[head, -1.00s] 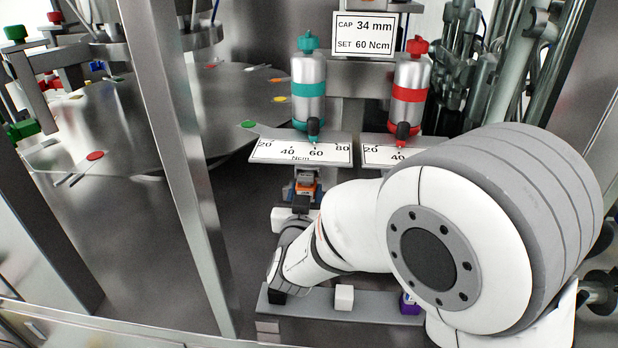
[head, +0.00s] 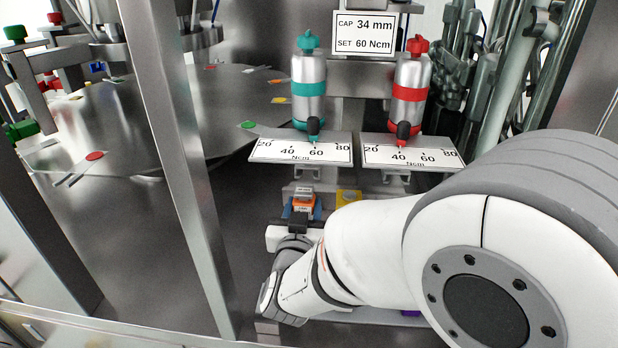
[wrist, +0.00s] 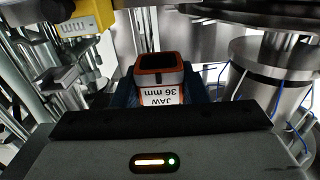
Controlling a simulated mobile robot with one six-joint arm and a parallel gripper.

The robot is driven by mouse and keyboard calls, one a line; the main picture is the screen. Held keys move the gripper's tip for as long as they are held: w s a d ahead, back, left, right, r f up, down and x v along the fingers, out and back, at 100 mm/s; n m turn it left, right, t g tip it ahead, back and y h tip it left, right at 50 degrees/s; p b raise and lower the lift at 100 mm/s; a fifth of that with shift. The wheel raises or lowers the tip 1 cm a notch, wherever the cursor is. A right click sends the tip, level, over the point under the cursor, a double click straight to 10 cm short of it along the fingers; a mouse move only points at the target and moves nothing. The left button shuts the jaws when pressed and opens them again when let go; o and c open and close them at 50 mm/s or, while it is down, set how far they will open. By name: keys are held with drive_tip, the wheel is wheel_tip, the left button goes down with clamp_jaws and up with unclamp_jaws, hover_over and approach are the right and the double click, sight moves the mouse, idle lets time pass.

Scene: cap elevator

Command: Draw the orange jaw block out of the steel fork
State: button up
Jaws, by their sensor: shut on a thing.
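The orange jaw block (head: 304,207) is below the left dial plate in the head view. In the wrist view the orange jaw block (wrist: 160,78) has a dark opening and a white label reading JAW 36 mm upside down. My gripper (head: 301,213) is shut on it, with blue fingers on both sides. The grey steel under the left dial plate (head: 303,172) looks like the fork's mount. The block sits in front of and below it. The fork's tines are not clearly seen, and I cannot tell whether block and fork still touch.
A yellow block (head: 348,197) is close to the right; it also shows in the wrist view (wrist: 86,20). A steel post (head: 182,160) rises at left.

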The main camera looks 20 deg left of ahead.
drive_tip(key=shift+v, duration=1.7)
